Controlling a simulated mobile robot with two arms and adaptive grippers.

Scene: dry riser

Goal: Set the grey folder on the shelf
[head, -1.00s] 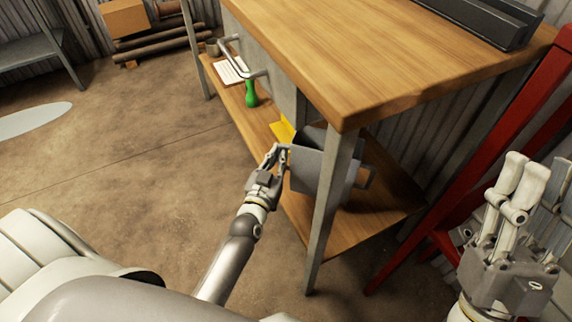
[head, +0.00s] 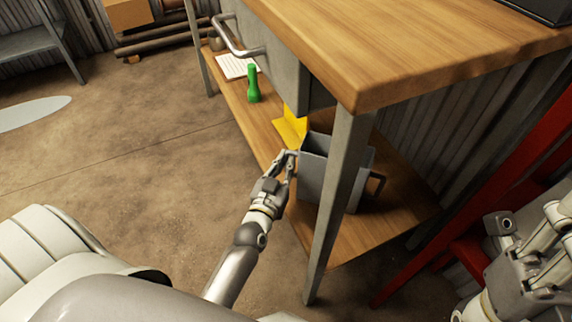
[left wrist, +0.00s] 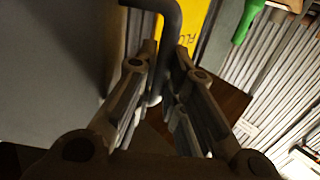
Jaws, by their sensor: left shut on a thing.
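The grey folder (head: 319,174) looks like an open-topped box with a bar handle on its right side (head: 378,183). It is upright over the right end of the wooden lower shelf (head: 345,239), partly behind the bench leg. I cannot tell if its base touches the board. My left gripper (head: 287,159) is at its left side. In the left wrist view its fingers (left wrist: 168,75) are shut on a dark bent handle (left wrist: 170,22), beside a large grey panel (left wrist: 50,70). My right gripper (head: 528,225) is at the right edge, fingers apart and empty, partly cut off.
A yellow piece (head: 292,127) with lettering stands just behind the folder. A green bottle-shaped thing (head: 253,84) and a white sheet (head: 237,67) are farther along the shelf. The bench leg (head: 339,190) and wooden top (head: 400,45) are close. A red frame (head: 455,225) stands right.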

